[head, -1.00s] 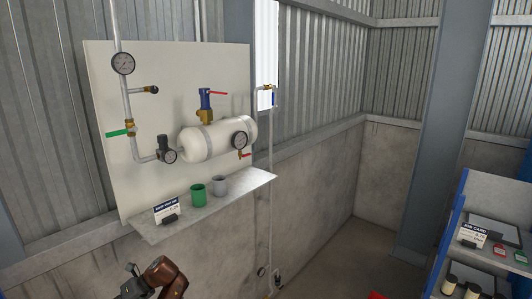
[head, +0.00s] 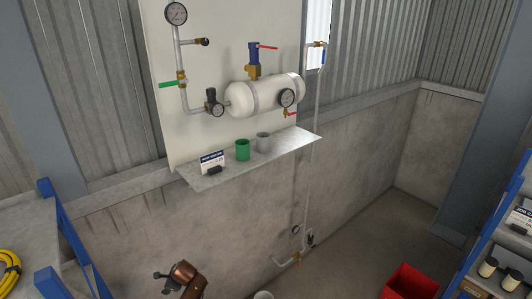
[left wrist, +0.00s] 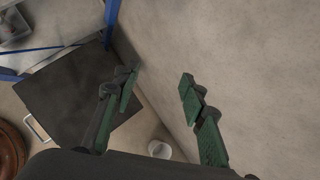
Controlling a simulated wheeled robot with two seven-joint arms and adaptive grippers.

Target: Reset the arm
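My left gripper (left wrist: 158,82) shows in the left wrist view with its two green-padded fingers spread apart. Nothing is between them. A pale wall fills the background on the right of that view. My right gripper is not in view.
A metal wall shelf (head: 200,180) holds a green cup (head: 243,150), a grey cup (head: 264,142) and a card. The white tank (head: 265,96) and gauges are above. A red bin (head: 408,283) and a white bucket (left wrist: 160,149) stand low. Blue-framed racks (head: 75,240) flank both sides.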

